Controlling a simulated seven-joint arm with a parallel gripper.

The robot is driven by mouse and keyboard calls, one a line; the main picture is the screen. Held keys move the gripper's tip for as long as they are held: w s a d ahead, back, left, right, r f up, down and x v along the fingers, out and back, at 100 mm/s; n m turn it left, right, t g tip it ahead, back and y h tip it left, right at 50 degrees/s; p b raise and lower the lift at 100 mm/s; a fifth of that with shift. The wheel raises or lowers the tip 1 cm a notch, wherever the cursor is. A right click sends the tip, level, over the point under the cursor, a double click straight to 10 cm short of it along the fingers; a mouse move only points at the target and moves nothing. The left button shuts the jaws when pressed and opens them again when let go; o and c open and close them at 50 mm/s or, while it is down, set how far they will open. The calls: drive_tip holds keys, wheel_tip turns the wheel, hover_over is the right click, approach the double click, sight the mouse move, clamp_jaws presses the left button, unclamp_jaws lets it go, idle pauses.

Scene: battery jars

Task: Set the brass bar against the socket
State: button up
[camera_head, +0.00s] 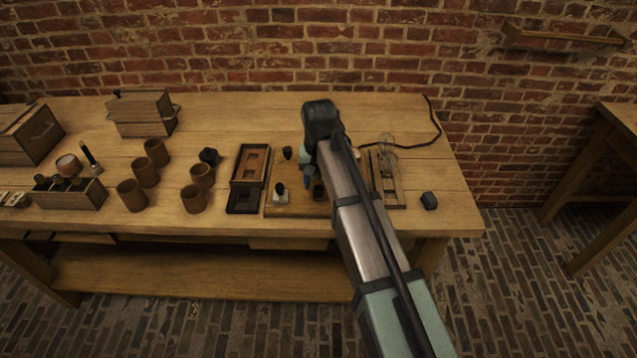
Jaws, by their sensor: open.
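My arm reaches from the bottom right over the table, and its wrist covers much of a wooden base board (290,209). My gripper (309,184) points down above this board; only a small part of it shows beside the arm, and it is open. A dark-knobbed piece with a pale foot (281,196) stands on the board's front left, and a small dark knob (287,153) is at its back left. I cannot make out the brass bar or the socket for certain; my arm may hide them. A glass bulb (388,149) stands right of the arm by a wooden frame (399,190).
A dark two-part tray (236,167) lies left of the board. Several brown jars (132,196) stand further left, beside a wooden rack (69,198) and boxes (142,115).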

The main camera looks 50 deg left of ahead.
sight(319, 186)
wheel_tip(319, 186, up, 12)
drive_tip(key=shift+r, duration=0.2)
idle(0.8)
